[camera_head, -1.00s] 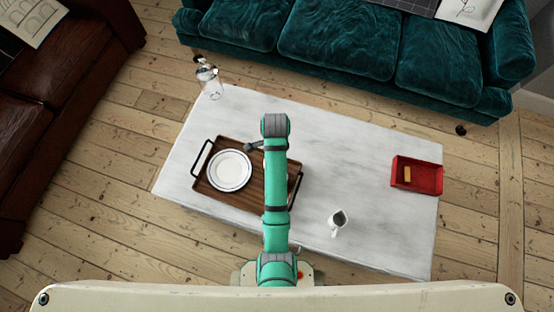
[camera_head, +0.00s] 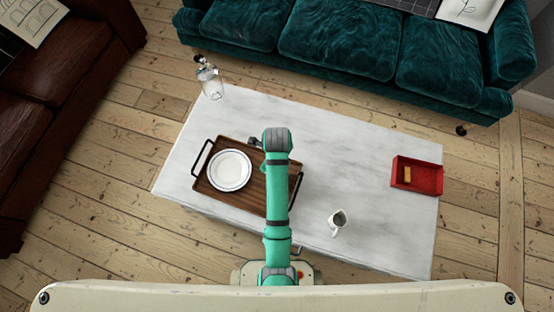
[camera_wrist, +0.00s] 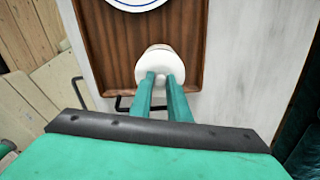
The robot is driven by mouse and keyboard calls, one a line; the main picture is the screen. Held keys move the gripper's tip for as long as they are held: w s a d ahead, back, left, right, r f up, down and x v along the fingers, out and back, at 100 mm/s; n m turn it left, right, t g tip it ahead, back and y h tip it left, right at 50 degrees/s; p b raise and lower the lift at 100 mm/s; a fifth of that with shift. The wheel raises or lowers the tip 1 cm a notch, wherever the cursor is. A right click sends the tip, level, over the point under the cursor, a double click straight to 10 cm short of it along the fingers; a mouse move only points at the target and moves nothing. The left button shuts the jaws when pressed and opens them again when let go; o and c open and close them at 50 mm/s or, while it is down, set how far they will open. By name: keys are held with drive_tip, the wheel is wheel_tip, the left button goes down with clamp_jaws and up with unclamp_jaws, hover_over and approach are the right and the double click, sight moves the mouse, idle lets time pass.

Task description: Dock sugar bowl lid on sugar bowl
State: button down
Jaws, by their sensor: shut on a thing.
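In the wrist view, my gripper (camera_wrist: 161,78) has its two green fingers close together, shut on a white round piece that looks like the sugar bowl lid (camera_wrist: 152,66). More white shows just beyond the lid's edge, which looks like the sugar bowl (camera_wrist: 158,47) over the tray. The two overlap from this angle, and I cannot tell whether the lid is seated or held just above. In the head view, my arm hides the bowl, the lid and the fingertips.
The brown wooden tray (camera_head: 215,191) with black handles carries a white plate (camera_head: 229,170). A small white jug (camera_head: 337,221) and a red box (camera_head: 417,187) stand on the marble table (camera_head: 350,150) to the right. A glass jar (camera_head: 211,80) stands at the far left corner.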

drive_tip(key=shift+d+f, duration=0.1)
drive_tip(key=shift+f, duration=1.35)
drive_tip(key=shift+f, duration=0.6)
idle(0.7)
drive_tip(key=c, duration=1.9)
unclamp_jaws()
drive_tip(key=shift+c, duration=0.2)
